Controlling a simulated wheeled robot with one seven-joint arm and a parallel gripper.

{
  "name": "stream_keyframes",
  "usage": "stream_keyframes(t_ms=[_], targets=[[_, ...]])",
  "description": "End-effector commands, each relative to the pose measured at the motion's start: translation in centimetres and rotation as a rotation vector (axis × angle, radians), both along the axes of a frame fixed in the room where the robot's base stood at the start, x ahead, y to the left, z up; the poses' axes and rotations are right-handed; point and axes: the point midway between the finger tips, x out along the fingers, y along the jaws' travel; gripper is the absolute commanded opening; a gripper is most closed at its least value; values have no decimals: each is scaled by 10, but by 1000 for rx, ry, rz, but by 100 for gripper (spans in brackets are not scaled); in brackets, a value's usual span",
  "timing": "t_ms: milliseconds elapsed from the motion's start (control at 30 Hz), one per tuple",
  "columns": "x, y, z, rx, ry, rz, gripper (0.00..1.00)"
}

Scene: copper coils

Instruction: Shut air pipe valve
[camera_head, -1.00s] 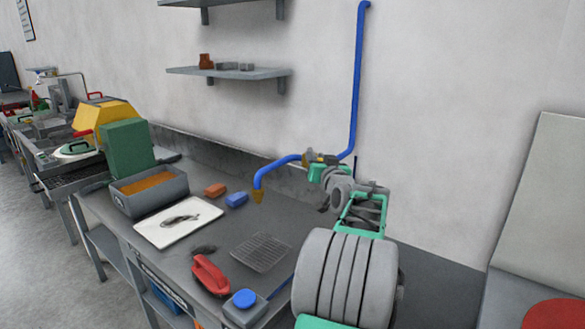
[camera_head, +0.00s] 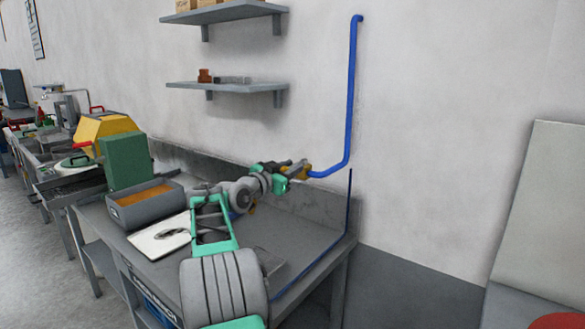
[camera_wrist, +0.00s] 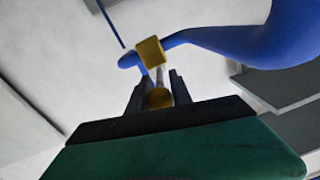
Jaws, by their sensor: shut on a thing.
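The blue air pipe (camera_head: 352,90) runs down the wall and bends left above the bench; it also shows in the wrist view (camera_wrist: 235,38). Its brass valve (camera_head: 309,172) is at my gripper (camera_head: 299,169), with the brass body (camera_wrist: 150,52) just beyond the fingertips in the wrist view. My gripper's dark fingers (camera_wrist: 160,78) are shut on a narrow part of the valve, seemingly its handle. A round brass piece (camera_wrist: 159,98) shows between the fingers. The handle's exact angle is unclear. My arm hides much of the pipe's lower left end.
The grey bench (camera_head: 300,235) lies below, with a grey bin (camera_head: 148,205), a white board (camera_head: 160,236) and a green box (camera_head: 125,160) at left. Shelves (camera_head: 225,87) hang above on the wall. The space right of the pipe is clear.

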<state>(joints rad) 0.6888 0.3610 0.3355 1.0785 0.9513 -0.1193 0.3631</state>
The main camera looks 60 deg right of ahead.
Motion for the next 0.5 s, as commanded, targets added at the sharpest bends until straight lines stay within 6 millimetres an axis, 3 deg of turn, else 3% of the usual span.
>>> stream_keyframes(t_ms=[500], targets=[[5, -1, 1, -1, 1, -75, 0]])
